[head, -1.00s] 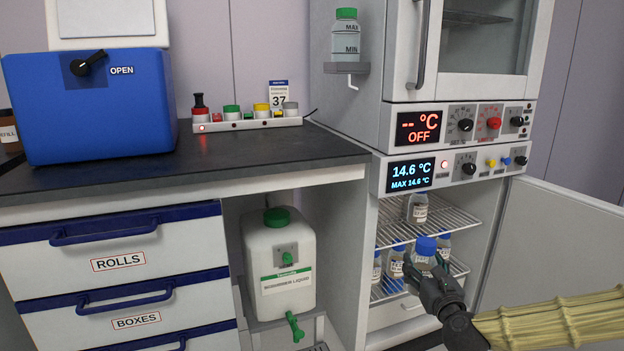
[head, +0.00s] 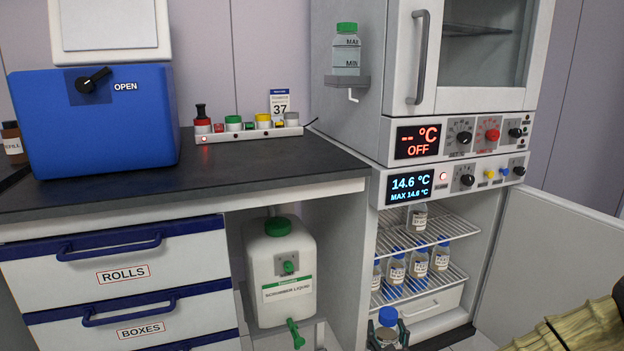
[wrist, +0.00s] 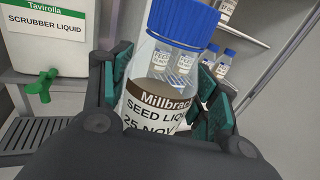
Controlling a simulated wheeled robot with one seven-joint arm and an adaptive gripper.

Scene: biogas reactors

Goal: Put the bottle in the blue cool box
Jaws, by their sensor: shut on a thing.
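The held bottle (head: 386,326) is clear with a blue cap and a label reading "Millbra… SEED LIQ…". It shows close up in the wrist view (wrist: 165,75), upright. In the head view my gripper (head: 388,336) is at the bottom edge, in front of the open fridge, and mostly cut off. The blue cool box (head: 105,130) stands on the dark worktop at the left. Its dial is beside the word "OPEN" and its white lid (head: 110,28) is raised; its inside is hidden.
Several similar bottles (head: 419,263) stand on the wire shelves of the open fridge, whose door (head: 560,260) swings out right. A scrubber liquid canister (head: 282,265) stands under the worktop (head: 260,165).

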